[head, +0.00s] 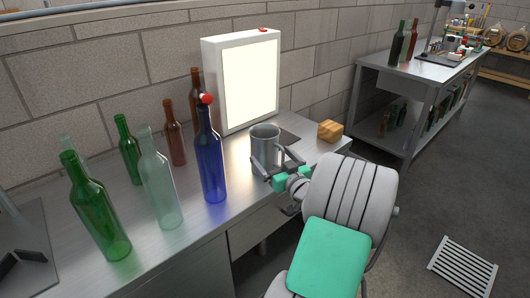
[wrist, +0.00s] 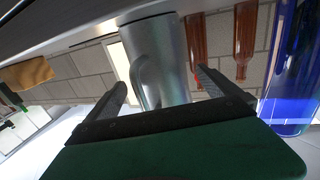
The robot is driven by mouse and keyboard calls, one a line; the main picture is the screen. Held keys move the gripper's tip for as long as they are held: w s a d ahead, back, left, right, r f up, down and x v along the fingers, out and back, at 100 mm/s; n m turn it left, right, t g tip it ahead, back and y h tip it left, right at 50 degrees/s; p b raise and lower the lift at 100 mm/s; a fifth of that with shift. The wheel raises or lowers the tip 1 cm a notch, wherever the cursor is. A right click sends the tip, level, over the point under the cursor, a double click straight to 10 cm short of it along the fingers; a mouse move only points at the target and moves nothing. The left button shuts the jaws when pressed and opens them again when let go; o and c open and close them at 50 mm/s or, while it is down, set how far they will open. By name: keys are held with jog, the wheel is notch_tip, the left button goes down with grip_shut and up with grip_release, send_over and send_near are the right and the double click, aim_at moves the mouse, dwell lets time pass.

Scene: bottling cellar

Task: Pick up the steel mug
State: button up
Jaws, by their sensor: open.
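The steel mug (head: 265,143) stands upright on the metal bench, in front of the lit panel. In the wrist view the mug (wrist: 160,62) fills the middle, with its handle facing my gripper. My gripper (head: 270,166) is at the mug's near side with its jaws open. In the wrist view the two fingers of my gripper (wrist: 162,92) reach toward the mug, one on either side of its lower image part. I cannot tell whether either finger touches it.
A blue bottle (head: 210,160) with a red top stands left of the mug, beside a clear bottle (head: 158,180), green bottles (head: 95,215) and brown bottles (head: 174,135). A lit panel (head: 248,85) stands behind. A tan block (head: 330,131) lies right, near the bench end.

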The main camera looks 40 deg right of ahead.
jog(key=x, duration=0.5)
jog(key=shift+f+p, duration=0.15)
jog(key=shift+p, duration=0.15)
jog(key=shift+s, duration=0.1)
jog(key=c, duration=1.6)
jog(key=shift+c, duration=0.5)
